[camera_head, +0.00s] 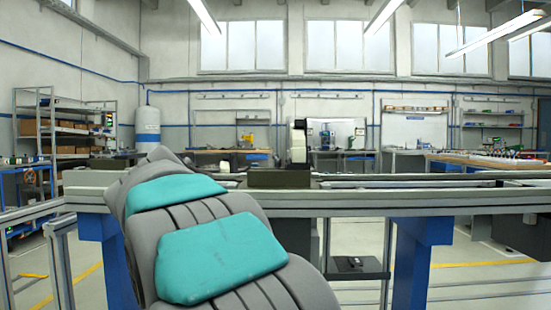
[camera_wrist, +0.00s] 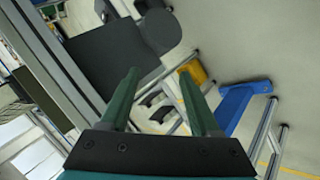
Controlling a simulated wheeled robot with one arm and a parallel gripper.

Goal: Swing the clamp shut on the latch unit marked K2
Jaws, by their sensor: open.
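My gripper (camera_wrist: 159,75) shows in the wrist view, its two green fingers apart with nothing between them. In the head view my arm hides it.
A grey rail (camera_head: 440,198) on blue legs (camera_head: 408,262) crosses in front of me. Shelves (camera_head: 70,128) and workbenches stand far back.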

